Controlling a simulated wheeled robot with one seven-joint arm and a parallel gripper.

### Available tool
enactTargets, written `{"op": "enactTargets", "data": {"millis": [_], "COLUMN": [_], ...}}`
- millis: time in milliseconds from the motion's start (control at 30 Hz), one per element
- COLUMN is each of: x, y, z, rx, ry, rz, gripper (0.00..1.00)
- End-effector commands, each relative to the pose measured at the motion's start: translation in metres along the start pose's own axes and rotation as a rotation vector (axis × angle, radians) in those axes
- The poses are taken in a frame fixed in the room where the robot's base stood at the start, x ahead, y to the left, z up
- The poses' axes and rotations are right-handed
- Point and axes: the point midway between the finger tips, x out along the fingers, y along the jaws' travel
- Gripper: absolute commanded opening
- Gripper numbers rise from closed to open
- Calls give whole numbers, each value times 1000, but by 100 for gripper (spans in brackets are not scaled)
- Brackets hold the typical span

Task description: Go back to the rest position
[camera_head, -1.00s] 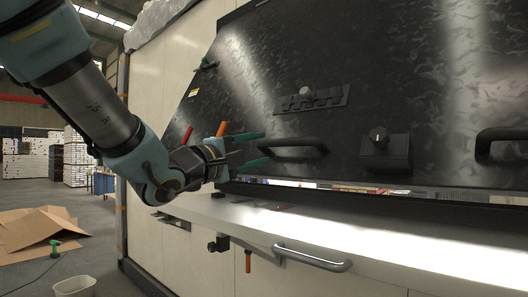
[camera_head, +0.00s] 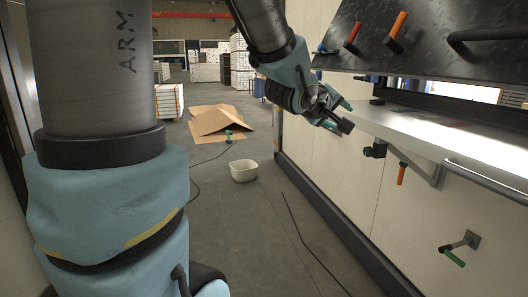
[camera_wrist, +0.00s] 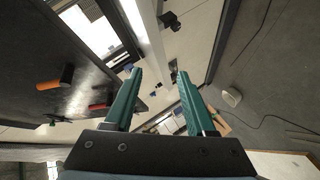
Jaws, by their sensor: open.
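My gripper (camera_head: 342,113) is at the end of my bent arm, in the upper middle of the head view, in front of the left end of the white ledge (camera_head: 430,130). Its two green fingers (camera_wrist: 154,92) are spread apart in the wrist view, with nothing between them. The gripper appears apart from the ledge and the panel, though the exact gap cannot be told. My upper arm fills the left of the head view.
A dark raised panel (camera_head: 430,45) carries red (camera_head: 353,34) and orange (camera_head: 397,26) handles. Below the ledge are an orange handle (camera_head: 401,174) and a green handle (camera_head: 454,257).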

Motion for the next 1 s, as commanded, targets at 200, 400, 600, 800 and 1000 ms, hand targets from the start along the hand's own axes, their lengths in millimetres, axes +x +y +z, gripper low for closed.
{"op": "enactTargets", "data": {"millis": [200,400,600,800,1000], "x": [-36,-108,-156,-166,-165], "y": [-156,-261,-296,-301,-300], "z": [-14,15,46,54,54], "rx": [237,369,403,410,411], "ry": [-93,-412,-667,-728,-726], "rz": [-474,-774,-840,-840,-840], "gripper": [56,56,56,56,56]}}
